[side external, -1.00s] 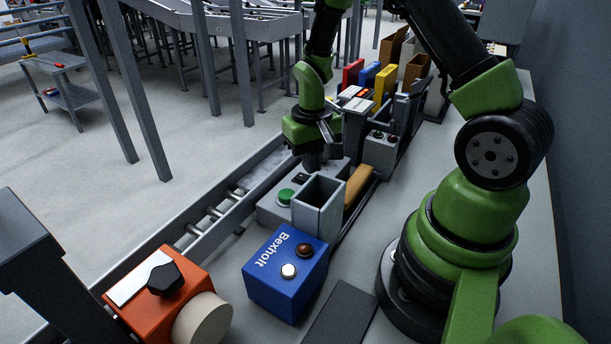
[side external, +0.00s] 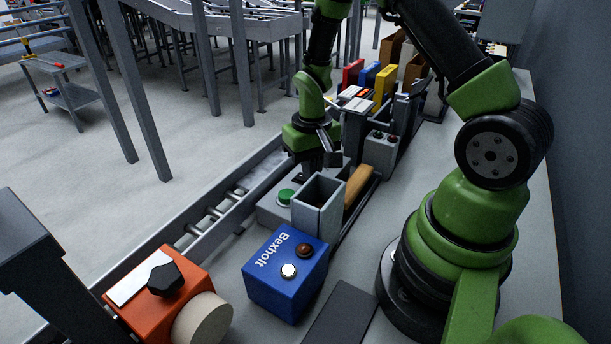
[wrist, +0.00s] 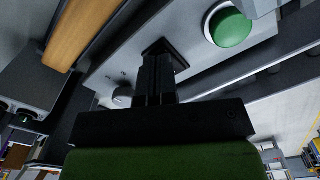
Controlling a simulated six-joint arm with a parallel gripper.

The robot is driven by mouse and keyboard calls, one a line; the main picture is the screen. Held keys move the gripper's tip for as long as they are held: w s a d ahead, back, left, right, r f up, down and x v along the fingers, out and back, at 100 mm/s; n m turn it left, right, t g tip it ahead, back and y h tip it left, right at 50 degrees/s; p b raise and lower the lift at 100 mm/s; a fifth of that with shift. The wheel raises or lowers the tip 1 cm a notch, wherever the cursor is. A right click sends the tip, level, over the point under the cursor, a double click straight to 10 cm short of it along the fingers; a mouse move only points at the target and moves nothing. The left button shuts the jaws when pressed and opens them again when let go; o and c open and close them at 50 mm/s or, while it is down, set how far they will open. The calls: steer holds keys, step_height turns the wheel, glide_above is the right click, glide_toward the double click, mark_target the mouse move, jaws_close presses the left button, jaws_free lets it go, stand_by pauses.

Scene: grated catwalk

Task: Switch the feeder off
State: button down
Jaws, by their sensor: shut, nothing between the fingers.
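A grey control box (side external: 271,211) stands beside the roller conveyor, with a round green button (side external: 286,196) on top. In the wrist view the green button (wrist: 231,28) is at the upper right, and a small grey knob (wrist: 122,97) is to the left of my fingers. A black switch-like part (wrist: 178,58) on the box face lies at my fingertips and is mostly hidden by them. My gripper (side external: 317,162) is shut and empty, pointing down over the far part of this box. I cannot tell whether the fingertips (wrist: 160,58) touch the black part.
An open grey bin (side external: 320,205) stands close in front of my gripper, with a tan block (side external: 359,186) beside it. A blue Bexholt box (side external: 285,276) and an orange box with a black knob (side external: 160,298) are nearer. Coloured binders (side external: 383,82) stand behind.

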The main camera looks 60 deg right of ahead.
steer(key=shift+f, duration=0.35)
steer(key=shift+r, duration=3.5)
steer(key=shift+r, duration=0.15)
steer(key=s+a+r+n+t+y, duration=0.1)
steer(key=s+a+r+t, duration=0.2)
steer(key=r, duration=0.6)
steer(key=s+a+r+n+t+y, duration=0.1)
steer(key=s+a+r+t, duration=0.3)
steer(key=s+a+r, duration=0.4)
steer(key=shift+s+r, duration=0.6)
steer(key=shift+s, duration=0.3)
